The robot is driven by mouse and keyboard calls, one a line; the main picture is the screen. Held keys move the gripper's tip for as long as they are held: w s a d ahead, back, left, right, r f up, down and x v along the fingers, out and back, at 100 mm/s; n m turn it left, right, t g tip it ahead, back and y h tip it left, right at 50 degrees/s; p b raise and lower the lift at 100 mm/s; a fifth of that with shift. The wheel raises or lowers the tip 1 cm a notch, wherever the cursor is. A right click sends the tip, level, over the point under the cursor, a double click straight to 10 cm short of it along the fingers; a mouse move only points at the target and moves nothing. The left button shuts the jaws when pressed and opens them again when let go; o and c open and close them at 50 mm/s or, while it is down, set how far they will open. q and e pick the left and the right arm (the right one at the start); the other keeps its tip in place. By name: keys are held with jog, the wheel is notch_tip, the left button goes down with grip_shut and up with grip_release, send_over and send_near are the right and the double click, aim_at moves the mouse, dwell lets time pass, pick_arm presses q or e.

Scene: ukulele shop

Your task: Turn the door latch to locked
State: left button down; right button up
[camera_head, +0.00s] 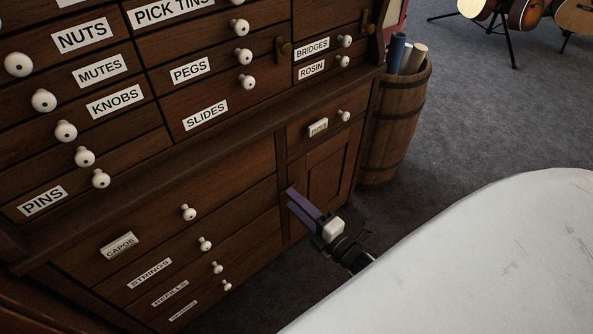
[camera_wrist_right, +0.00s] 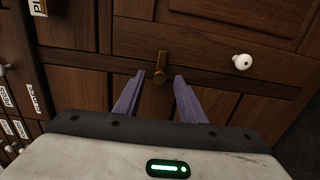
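A small brass latch (camera_wrist_right: 159,68) shows in the right wrist view, upright on the dark wood of the cabinet. My right gripper (camera_wrist_right: 160,78) is open, with one purple finger on each side of the latch; I cannot tell whether either touches it. In the head view my right gripper (camera_head: 293,196) reaches to the left edge of the small lower cabinet door (camera_head: 328,178), and no latch shows there. Two other brass latches show higher up, one beside the pegs drawer (camera_head: 284,49) and one at the upper right (camera_head: 367,22). My left gripper is not in view.
The wooden cabinet has many labelled drawers with white knobs, such as the slides drawer (camera_head: 215,120). A white knob (camera_wrist_right: 241,61) stands right of my fingers. A barrel (camera_head: 394,125) with rolls stands beside the cabinet. Guitars (camera_head: 525,12) stand behind on grey carpet.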

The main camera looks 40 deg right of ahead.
pick_arm(q)
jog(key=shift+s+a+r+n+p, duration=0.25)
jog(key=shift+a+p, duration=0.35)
jog(key=shift+p, duration=0.45)
pick_arm(e)
jog(key=s, duration=1)
jog(key=shift+s+d, duration=0.15)
jog(key=shift+d, duration=0.25)
